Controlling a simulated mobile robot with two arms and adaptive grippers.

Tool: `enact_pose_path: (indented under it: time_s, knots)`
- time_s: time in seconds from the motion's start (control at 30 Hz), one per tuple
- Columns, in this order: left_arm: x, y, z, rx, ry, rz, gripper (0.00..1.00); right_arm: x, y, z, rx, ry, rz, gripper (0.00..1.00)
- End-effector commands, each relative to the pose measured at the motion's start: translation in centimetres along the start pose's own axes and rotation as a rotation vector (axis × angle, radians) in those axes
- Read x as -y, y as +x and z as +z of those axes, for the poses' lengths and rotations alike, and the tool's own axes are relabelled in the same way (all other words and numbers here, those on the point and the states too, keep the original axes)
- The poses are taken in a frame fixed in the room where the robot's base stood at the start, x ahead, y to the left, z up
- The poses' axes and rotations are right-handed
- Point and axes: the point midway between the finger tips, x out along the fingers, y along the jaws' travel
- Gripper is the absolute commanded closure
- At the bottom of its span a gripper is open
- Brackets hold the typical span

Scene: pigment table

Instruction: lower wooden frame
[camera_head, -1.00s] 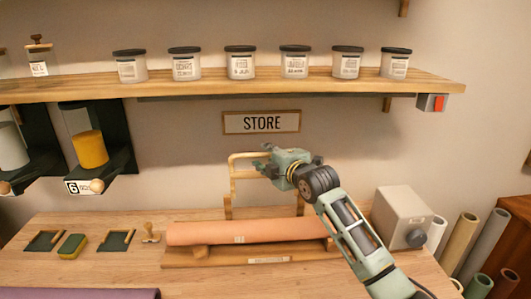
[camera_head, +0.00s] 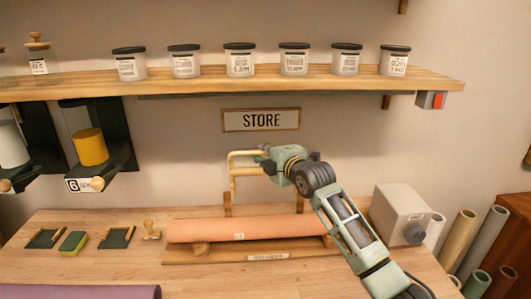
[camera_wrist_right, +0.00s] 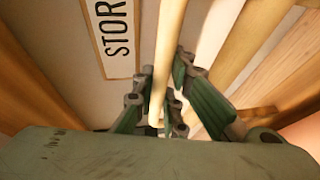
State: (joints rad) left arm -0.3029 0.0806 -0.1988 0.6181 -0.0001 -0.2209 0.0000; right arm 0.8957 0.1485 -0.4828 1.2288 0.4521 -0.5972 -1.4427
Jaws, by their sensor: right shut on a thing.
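The light wooden frame (camera_head: 232,168) stands upright behind the pink roll, its top bar level below the STORE sign. My right gripper (camera_head: 264,158) is shut on its top bar, near the bar's right part, and hides that end of the frame. In the right wrist view the pale bar (camera_wrist_right: 169,50) runs between the two green fingers (camera_wrist_right: 158,100). The pink roll (camera_head: 240,229) lies on a wooden base (camera_head: 215,258) in front of the frame. My left gripper is not in view.
A shelf (camera_head: 240,83) with lidded jars runs above. A grey box (camera_head: 400,213) stands right of my arm. A stamp (camera_head: 151,230), a sponge (camera_head: 73,242) and dark pads (camera_head: 117,238) lie at left. A purple roll (camera_head: 80,291) lies in front.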

Motion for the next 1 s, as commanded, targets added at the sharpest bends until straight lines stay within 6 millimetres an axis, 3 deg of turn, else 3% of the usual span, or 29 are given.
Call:
enact_pose_path:
  time_s: [0.33, 0.53, 1.0]
  knots:
    - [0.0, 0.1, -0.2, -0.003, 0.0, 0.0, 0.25, 0.0, -0.1, 0.0, 0.0, 0.003, 0.005, 1.0]
    - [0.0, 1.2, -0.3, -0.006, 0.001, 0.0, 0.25, 0.5, -0.7, -0.2, -0.001, -0.016, 0.048, 1.0]
    - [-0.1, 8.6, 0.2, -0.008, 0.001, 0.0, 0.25, 3.1, -4.6, -1.9, -0.003, -0.137, 0.346, 1.0]
